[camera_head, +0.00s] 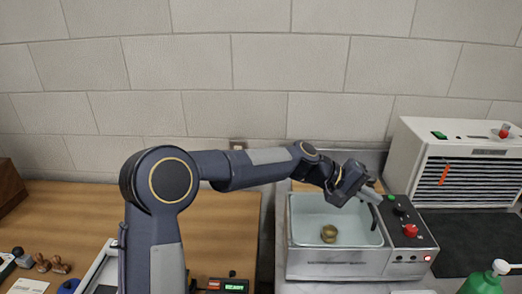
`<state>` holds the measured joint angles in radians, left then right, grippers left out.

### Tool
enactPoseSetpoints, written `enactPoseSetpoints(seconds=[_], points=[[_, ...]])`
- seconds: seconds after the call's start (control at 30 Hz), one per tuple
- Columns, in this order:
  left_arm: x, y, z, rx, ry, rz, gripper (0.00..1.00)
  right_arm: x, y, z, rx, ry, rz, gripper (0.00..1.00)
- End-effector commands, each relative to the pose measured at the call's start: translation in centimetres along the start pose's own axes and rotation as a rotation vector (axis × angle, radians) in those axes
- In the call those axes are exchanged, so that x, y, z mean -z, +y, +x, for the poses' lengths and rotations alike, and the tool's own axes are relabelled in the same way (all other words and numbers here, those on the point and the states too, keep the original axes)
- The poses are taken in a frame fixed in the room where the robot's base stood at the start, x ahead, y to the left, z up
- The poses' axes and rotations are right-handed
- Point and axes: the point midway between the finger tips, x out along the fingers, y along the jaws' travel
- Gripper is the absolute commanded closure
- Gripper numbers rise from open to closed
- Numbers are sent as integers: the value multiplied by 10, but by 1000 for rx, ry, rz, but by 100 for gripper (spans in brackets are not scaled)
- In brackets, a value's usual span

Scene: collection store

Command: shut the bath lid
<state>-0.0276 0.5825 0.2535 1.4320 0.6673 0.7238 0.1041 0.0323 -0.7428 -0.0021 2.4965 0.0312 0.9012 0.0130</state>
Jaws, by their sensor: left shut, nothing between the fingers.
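The bath (320,256) is a metal box with an open basin, on the right half of the view. A small brownish round object (329,233) lies inside the basin. A grey panel (372,162) stands behind the bath, partly hidden by my left arm; it may be the raised lid, but I cannot tell for sure. My left gripper (374,202) is shut and empty, over the right rear part of the basin near the control panel. Whether it touches anything is unclear. My right gripper is not in view.
A white slatted unit (460,160) stands at the right, beside a dark mat (462,240). A green bottle (484,282) is at the lower right. A wooden table (75,215) with small items is at the left.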

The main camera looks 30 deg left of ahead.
Motion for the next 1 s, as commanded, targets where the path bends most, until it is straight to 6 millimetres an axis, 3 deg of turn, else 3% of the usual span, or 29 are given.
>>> enactPoseSetpoints(seconds=[0.37, 0.6, 0.67, 1.0], points=[[0, 5, -3, 0, 0, 0, 100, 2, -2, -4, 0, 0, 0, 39], [-4, 44, -29, -2, 1, 2, 100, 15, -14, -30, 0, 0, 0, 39], [-4, 48, -34, -3, 2, 6, 100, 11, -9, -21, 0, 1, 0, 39], [-3, 99, -76, -2, 0, 3, 100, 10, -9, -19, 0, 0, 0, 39]])
